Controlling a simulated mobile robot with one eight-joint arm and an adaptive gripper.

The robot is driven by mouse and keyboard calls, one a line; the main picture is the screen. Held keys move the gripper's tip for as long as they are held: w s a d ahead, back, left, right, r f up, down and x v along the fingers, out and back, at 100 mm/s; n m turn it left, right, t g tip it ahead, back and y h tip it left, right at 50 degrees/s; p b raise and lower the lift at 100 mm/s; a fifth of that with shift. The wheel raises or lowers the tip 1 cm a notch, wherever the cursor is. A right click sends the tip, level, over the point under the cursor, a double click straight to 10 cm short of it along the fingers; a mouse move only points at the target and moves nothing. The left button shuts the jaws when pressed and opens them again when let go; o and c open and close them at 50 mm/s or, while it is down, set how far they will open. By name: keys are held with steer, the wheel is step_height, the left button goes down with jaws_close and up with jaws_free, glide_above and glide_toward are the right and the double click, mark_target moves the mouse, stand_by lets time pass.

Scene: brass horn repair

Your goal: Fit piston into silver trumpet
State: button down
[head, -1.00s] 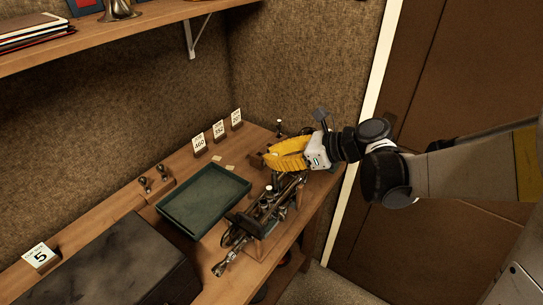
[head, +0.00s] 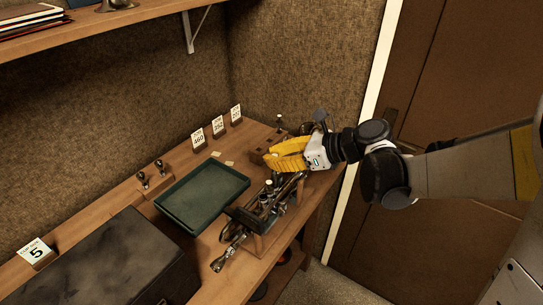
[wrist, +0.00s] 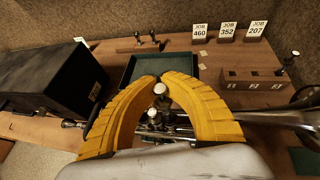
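The silver trumpet (head: 232,233) lies in a dark stand along the bench's front edge; its valves show in the wrist view (wrist: 165,128). My gripper (head: 267,160) has yellow fingers and hangs just beyond and above the valves. In the wrist view my gripper (wrist: 160,77) has its fingertips almost together. A pale-capped piston top (wrist: 161,89) shows just below the fingertips. I cannot tell whether the fingers hold it or it stands in the trumpet. Another capped piston (wrist: 291,58) stands upright at the right end of a wooden block.
The wooden block (wrist: 255,79) is numbered 1 to 3. A green tray (head: 203,198) lies behind the trumpet. A dark case (head: 115,262) fills the front left. Job cards (head: 217,126) stand at the back, and two small pieces (head: 159,165) stand on a block.

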steer(key=shift+f+b, duration=2.05)
steer(key=shift+f, duration=0.4)
steer(key=c, duration=1.5)
jaws_free()
steer(key=shift+f, duration=0.1)
steer(key=shift+s, duration=0.1)
steer(key=v, duration=1.2)
